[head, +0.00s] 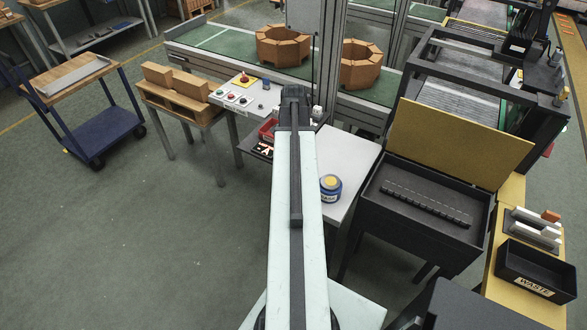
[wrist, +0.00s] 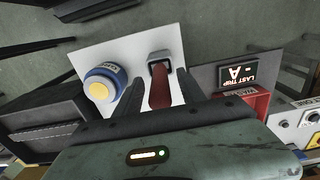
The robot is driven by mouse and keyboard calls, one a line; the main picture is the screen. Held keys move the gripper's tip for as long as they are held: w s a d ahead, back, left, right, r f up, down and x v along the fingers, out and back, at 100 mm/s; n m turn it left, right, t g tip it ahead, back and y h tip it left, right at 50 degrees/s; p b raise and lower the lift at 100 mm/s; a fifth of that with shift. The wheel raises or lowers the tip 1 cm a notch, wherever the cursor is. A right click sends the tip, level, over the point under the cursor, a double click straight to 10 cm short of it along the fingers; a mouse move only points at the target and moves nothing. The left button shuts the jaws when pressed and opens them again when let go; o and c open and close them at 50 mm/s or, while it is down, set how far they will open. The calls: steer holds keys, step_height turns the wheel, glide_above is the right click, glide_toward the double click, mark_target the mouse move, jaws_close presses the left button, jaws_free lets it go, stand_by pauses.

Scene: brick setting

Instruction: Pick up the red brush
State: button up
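The red brush (wrist: 160,90) shows in the wrist view, its red handle pointing down the picture between my fingers. A grey squarish part (wrist: 164,60) is at its far end, over the white table top. My gripper (wrist: 162,92) is open, with one dark finger on each side of the handle and gaps showing on both sides. The near end of the handle is hidden behind the gripper body. I cannot tell the height of the fingers over the brush. In the head view my arm hides the brush and the fingertips.
A blue tin with a yellow lid (wrist: 104,86) stands on the white table (head: 347,160), left of the brush in the wrist view. A red bin (wrist: 246,104) and a dark display (wrist: 237,76) are to the right. A black open-lidded case (head: 420,205) stands beside the table.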

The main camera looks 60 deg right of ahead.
jaws_close()
